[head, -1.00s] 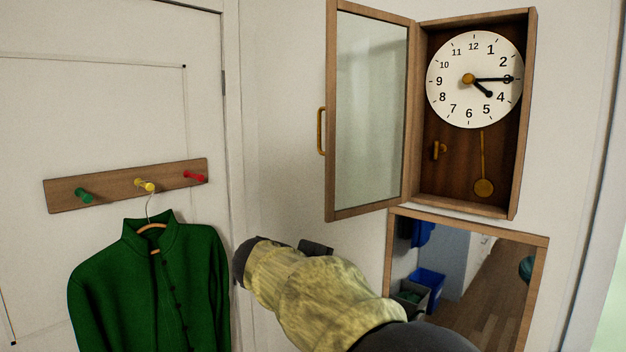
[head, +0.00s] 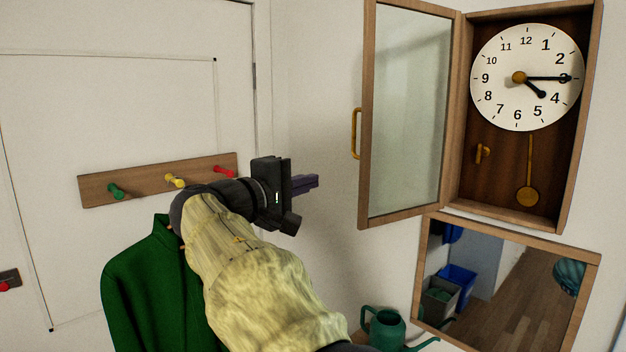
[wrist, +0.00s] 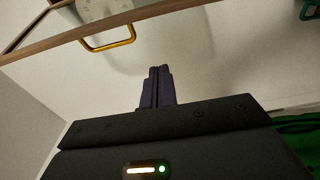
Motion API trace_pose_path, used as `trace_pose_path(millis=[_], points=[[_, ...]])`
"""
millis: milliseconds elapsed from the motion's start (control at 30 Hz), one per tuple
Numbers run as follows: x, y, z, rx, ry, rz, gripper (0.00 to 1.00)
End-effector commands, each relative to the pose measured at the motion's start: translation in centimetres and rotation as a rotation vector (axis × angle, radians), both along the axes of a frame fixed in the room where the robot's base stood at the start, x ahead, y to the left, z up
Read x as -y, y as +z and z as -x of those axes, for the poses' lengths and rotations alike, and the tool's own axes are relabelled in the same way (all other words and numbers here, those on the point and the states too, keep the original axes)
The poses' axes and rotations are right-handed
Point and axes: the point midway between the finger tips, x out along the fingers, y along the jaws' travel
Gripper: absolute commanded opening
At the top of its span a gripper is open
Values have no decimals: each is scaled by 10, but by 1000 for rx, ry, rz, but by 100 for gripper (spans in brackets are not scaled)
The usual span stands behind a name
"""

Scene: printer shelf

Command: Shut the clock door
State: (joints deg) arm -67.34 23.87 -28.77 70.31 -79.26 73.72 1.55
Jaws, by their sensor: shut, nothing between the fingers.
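The wall clock (head: 527,78) has a wooden case with a white dial and a brass pendulum. Its glazed door (head: 408,115) is hinged on the case's left side and stands wide open to the left. A brass handle (head: 356,133) sits on the door's free left edge; it also shows at the upper left in the wrist view (wrist: 108,42). My gripper (head: 314,181) is shut and empty, left of the door and a little lower than the handle, apart from both. In the wrist view the closed fingers (wrist: 157,72) are to the right of the handle.
A wooden peg rail (head: 140,181) with coloured pegs and a green jacket (head: 140,285) are at the left, partly behind my arm. A framed mirror (head: 500,285) hangs below the clock. A green watering can (head: 388,328) stands below. The wall between gripper and door is clear.

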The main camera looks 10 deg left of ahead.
Motion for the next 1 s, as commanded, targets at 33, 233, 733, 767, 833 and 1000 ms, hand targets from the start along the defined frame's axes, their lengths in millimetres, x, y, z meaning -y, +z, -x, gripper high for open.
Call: trace_pose_path(millis=[33,233,733,767,833,1000], points=[[6,4,-7,-1,-4,1,0],[27,4,-37,-2,-8,3,0],[64,2,-46,-2,-3,0,0],[65,2,-44,-3,-3,-2,0],[68,1,-41,-2,-3,0,0],[71,0,-36,-1,-2,-2,0]])
